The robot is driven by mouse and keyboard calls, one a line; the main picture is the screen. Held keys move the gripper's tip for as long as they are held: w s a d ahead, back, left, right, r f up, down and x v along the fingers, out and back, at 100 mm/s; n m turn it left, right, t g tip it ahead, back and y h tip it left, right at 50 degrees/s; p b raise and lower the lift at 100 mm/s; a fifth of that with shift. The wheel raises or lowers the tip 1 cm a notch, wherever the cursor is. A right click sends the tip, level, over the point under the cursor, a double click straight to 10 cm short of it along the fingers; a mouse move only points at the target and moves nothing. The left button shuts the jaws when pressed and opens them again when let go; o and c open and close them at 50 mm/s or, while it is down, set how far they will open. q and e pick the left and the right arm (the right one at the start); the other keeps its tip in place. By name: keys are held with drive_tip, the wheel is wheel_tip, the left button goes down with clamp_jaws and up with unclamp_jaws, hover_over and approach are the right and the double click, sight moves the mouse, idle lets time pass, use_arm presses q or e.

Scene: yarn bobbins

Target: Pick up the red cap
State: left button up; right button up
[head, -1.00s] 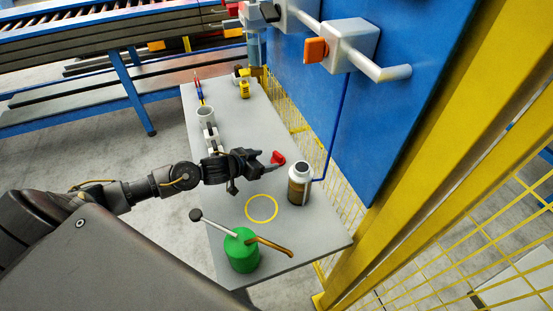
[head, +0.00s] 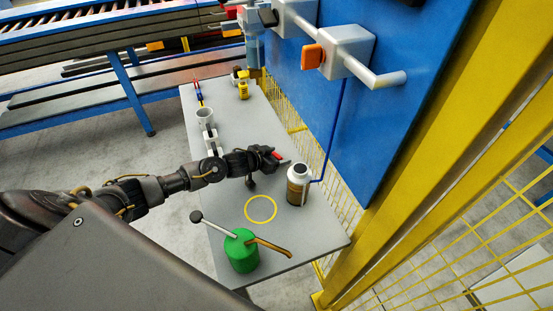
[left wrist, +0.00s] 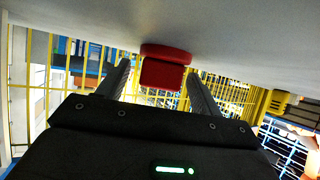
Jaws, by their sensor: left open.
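The red cap (head: 276,153) is on the grey table (head: 228,215), left of and beyond the brown-and-white bottle (head: 298,186). My left gripper (head: 273,160) is low at the cap, coming from the left, and hides part of it. In the left wrist view the cap (left wrist: 165,70) shows between the two spread fingers (left wrist: 158,72), close to the table surface. The jaws are open. I cannot tell whether either finger touches the cap. My right gripper is not in view.
A yellow ring (head: 261,221) is on the tabletop, with a green oil can (head: 241,254) at the near end. A blue panel (head: 390,110) and yellow fencing (head: 334,208) border the right side.

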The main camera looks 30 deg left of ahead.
use_arm(q)
drive_tip(key=shift+c, duration=0.3)
drive_tip(key=c, duration=1)
